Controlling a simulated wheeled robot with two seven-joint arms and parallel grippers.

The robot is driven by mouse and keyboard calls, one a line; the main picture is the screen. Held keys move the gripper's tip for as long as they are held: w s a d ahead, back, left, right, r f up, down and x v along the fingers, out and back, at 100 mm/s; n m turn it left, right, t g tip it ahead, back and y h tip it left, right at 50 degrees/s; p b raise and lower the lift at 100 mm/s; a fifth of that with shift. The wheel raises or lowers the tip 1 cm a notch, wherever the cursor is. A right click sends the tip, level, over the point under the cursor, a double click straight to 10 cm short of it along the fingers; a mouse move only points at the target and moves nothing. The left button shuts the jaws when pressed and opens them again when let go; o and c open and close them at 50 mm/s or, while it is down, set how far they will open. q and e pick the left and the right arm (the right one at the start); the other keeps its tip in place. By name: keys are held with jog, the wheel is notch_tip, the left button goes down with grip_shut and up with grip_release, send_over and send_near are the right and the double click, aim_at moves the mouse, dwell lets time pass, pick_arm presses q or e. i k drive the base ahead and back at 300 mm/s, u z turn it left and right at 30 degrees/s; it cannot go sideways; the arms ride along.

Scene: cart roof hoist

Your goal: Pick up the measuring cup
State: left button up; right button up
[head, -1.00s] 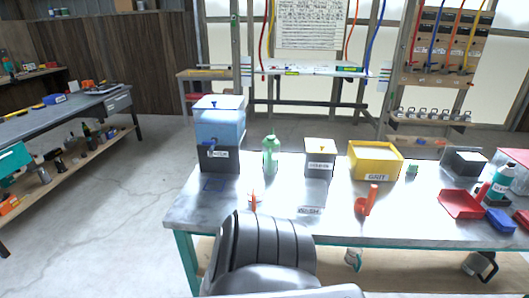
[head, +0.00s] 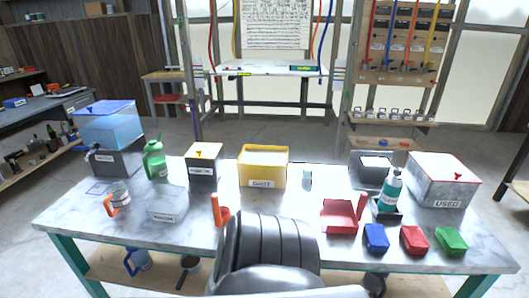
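A clear cup with an orange handle (head: 121,194) stands upright on the left front of the metal-topped table (head: 285,222); it looks like the measuring cup. Another cup, with a blue handle (head: 140,259), is on the low shelf under the table. A black ribbed part of my own body covers the table's front middle. Neither of my grippers is in view.
Around the cup are a blue water tank (head: 108,125), a green bottle (head: 155,162) and a clear labelled box (head: 167,205). An orange scoop (head: 219,214) and yellow bin (head: 263,166) are mid-table. A red dustpan (head: 339,217) and several coloured blocks lie at right.

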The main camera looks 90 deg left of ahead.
aim_at(117, 193)
jog(key=i, duration=0.5)
jog(key=u, duration=2.45)
